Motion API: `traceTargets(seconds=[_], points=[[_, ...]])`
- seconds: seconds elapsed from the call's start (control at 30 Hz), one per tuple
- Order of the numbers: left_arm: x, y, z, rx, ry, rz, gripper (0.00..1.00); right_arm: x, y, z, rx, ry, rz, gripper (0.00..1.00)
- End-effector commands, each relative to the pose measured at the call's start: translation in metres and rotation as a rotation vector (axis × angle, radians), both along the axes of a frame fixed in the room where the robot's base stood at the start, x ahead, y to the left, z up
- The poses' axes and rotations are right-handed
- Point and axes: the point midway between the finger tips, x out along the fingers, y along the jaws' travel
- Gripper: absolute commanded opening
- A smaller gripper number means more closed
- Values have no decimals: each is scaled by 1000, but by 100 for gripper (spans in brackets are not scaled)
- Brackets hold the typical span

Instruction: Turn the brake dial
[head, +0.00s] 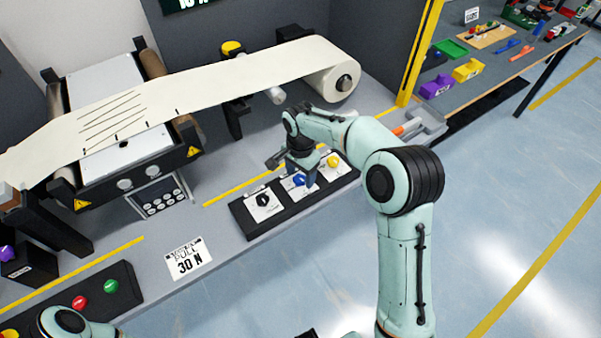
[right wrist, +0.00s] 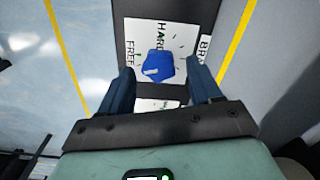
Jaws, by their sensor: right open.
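The blue brake dial (right wrist: 158,67) sits on a white plate marked HARD and FREE, with part of a word starting "BR" beside it. In the head view the blue dial (head: 299,180) is the middle one of three on a black panel (head: 241,222), partly hidden by my right gripper (head: 303,177). In the right wrist view my open right gripper (right wrist: 161,70) has one finger on each side of the dial, with gaps visible on both sides. Whether the fingertips reach down to the dial's height is unclear. My left gripper is out of view.
A black dial (head: 263,200) and a yellow dial (head: 333,161) flank the blue one closely. A web of cream material (head: 230,75) runs to a roll behind the panel. A card reading 30 N (head: 186,259) and red (head: 80,302) and green (head: 111,286) buttons lie left.

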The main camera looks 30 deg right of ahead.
Motion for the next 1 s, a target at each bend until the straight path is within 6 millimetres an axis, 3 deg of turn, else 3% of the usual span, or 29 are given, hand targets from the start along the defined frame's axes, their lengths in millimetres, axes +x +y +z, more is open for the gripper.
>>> traceTargets(seconds=[0.13, 0.3, 0.67, 1.0], points=[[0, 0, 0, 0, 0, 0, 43, 0, 0, 0, 0, 0, 0, 60], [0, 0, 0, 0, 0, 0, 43, 0, 0, 0, 0, 0, 0, 7], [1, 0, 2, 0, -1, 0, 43, 1, 0, 1, 0, -1, 43, 8], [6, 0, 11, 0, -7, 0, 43, 1, 1, 1, -1, 1, 271, 8]])
